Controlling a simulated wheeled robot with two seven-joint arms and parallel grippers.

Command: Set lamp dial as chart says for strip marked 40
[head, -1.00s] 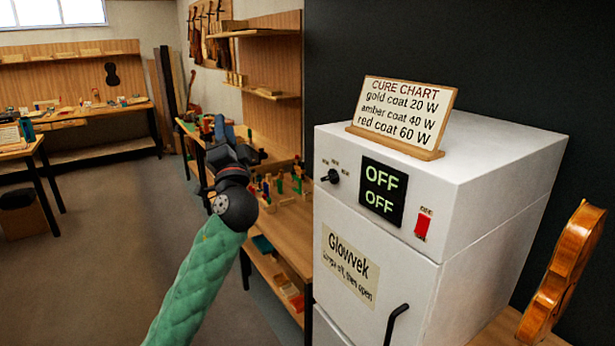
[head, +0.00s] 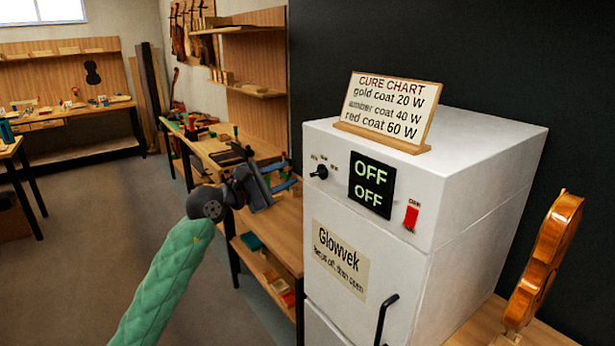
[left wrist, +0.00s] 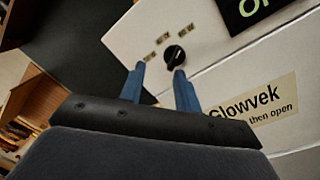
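The lamp dial (head: 320,172) is a black knob on the upper left of the white cabinet's front, with small labels around it too blurred to read. It also shows in the left wrist view (left wrist: 174,56). The cure chart (head: 388,107) on top reads gold coat 20 W, amber coat 40 W, red coat 60 W. My left gripper (head: 281,176) is left of the dial, apart from it in the head view. In the left wrist view its blue fingers (left wrist: 159,72) are spread and empty, with the dial just beyond the right fingertip. My right gripper is not in view. No strip is visible.
The cabinet (head: 480,165) has a display (head: 371,185) reading OFF twice, a red switch (head: 411,217), a Glowvek label (head: 340,260) and a black door handle (head: 387,318). A violin (head: 545,260) stands at right. A workbench (head: 270,220) with tools lies behind my left gripper.

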